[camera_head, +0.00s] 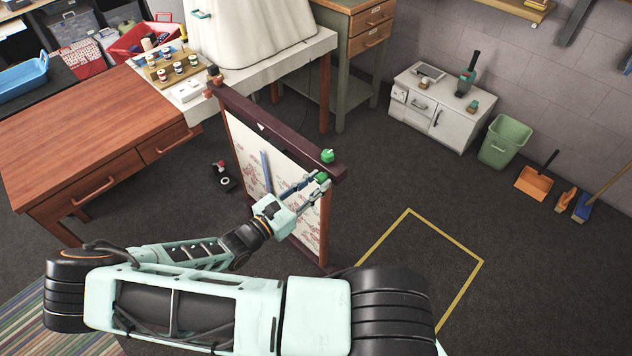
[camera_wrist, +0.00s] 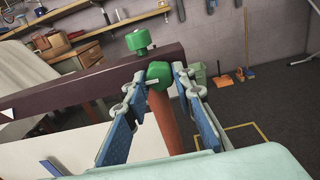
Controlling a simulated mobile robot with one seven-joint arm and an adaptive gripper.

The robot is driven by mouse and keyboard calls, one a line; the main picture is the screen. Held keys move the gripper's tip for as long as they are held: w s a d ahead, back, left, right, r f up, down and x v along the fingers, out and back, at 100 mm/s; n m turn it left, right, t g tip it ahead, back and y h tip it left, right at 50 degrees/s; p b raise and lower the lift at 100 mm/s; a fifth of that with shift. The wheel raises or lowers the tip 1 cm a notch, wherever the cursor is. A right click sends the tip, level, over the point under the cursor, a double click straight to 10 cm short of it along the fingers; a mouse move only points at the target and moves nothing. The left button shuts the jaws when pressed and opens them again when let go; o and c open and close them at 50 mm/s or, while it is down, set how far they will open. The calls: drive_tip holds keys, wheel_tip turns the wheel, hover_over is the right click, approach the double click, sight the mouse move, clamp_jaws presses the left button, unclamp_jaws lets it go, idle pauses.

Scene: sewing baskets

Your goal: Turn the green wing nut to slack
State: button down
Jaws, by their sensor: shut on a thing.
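A dark wooden frame with a pale floral cloth (camera_head: 248,160) stands upright in the middle of the head view. The green wing nut (camera_wrist: 160,75) sits near the end of its dark top bar (camera_wrist: 100,88), at the head of a reddish-brown post. My gripper (camera_head: 319,179) is shut on this nut, with one finger on each side, as the wrist view also shows (camera_wrist: 161,78). The fingers partly cover the nut. A second green knob (camera_wrist: 138,40) stands on top of the bar, just above, and is free of my fingers; the head view shows it too (camera_head: 327,155).
A blue strip (camera_head: 265,170) shows against the cloth. A brown desk (camera_head: 90,140) and a white table (camera_head: 290,50) stand behind and left. A white cabinet (camera_head: 437,112) and green bin (camera_head: 505,140) are along the wall. The yellow-outlined floor (camera_head: 420,265) at right is clear.

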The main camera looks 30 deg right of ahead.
idle(0.3)
drive_tip(key=c, duration=1.6)
unclamp_jaws()
drive_tip(key=shift+a, duration=0.1)
drive_tip(key=v, duration=1.2)
drive_tip(key=shift+r, duration=0.15)
